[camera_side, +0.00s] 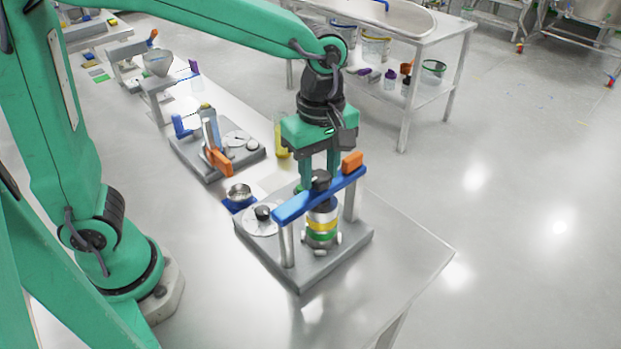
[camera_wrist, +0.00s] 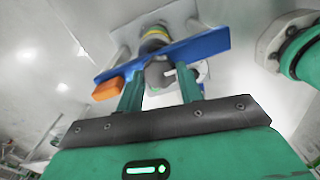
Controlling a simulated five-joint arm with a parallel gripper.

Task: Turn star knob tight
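A dark knob (camera_side: 320,181) stands on top of a blue crossbar (camera_side: 291,208), which two grey posts hold over a grey base plate (camera_side: 318,268). Under the bar is a round stack (camera_side: 322,221) with white, yellow and green bands. My gripper (camera_side: 319,184) points down at the knob from just behind the bar. Its green fingers are apart. In the wrist view the blue bar (camera_wrist: 208,45) crosses ahead of my fingers (camera_wrist: 161,88), and a grey rounded part, probably the knob (camera_wrist: 158,74), shows between them with gaps on both sides. I see no clear contact.
An orange block (camera_side: 352,162) sits at the bar's right end. A white disc with a black knob (camera_side: 262,212) and a small metal cup (camera_side: 239,192) are left of the stack. Another fixture (camera_side: 216,147) stands further back. The table's front right is clear.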

